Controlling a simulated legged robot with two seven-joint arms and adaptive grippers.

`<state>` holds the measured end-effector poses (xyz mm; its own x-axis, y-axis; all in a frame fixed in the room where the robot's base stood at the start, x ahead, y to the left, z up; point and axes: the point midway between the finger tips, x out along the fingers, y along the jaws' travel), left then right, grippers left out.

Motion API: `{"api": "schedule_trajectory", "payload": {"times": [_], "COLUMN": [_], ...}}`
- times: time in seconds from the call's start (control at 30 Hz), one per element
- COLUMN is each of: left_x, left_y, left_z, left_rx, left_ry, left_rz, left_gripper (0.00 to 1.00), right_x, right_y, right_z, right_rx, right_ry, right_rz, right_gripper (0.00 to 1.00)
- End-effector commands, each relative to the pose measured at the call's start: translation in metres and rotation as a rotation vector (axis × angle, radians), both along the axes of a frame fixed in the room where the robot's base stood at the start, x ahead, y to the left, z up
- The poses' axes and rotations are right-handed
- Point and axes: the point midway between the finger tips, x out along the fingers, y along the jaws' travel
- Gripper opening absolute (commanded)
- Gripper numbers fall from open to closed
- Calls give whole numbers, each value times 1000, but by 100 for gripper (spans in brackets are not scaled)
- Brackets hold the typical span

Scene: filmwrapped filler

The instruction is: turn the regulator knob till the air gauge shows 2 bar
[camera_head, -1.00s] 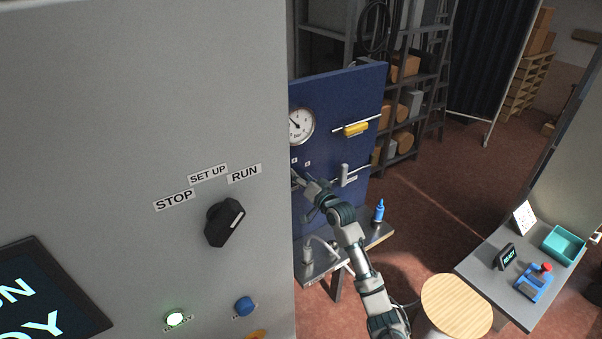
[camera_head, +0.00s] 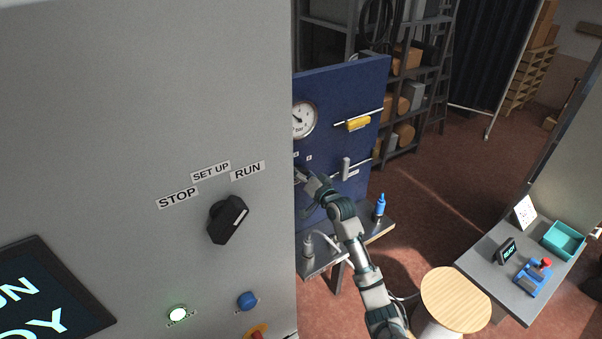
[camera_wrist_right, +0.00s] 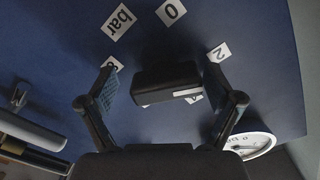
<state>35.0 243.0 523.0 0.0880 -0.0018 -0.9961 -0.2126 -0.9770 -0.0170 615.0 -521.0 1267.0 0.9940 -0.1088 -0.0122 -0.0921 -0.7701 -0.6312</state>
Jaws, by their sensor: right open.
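The air gauge (camera_head: 303,118) is a round white dial on the blue panel (camera_head: 345,95). Its needle points to the upper left, but the value is too small to read. It shows partly at the lower right of the wrist view (camera_wrist_right: 251,141). The regulator knob (camera_wrist_right: 165,84) is dark with a white mark and sits between my right fingers in the wrist view. In the head view I cannot make it out. My right gripper (camera_wrist_right: 165,92) is open around the knob, with gaps on both sides. It also shows at the panel in the head view (camera_head: 305,176). My left gripper is out of view.
A grey cabinet (camera_head: 150,90) with a mode switch (camera_head: 228,220) fills the left and stands close beside my right gripper. A yellow handle (camera_head: 358,124) and a grey lever (camera_head: 346,168) are on the panel. A blue bottle (camera_head: 381,204) stands on the bench below.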

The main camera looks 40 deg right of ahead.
Motion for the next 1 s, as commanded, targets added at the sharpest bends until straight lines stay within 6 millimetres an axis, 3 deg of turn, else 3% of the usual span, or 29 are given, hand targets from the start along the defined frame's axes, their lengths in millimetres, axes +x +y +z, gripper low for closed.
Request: {"api": "schedule_trajectory", "payload": {"times": [0.27,0.7,1.0], "left_x": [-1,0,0], "left_y": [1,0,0], "left_z": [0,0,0], "left_rx": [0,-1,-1], "left_ry": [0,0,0], "left_rz": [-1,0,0], "left_gripper": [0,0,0], "right_x": [-17,-103,-116], "right_y": [2,11,12], "right_z": [2,-1,-1], "right_rx": [-2,0,1], "right_ry": [-4,2,2], "right_rz": [-1,-1,0], "right_gripper": [91,91,91]}}
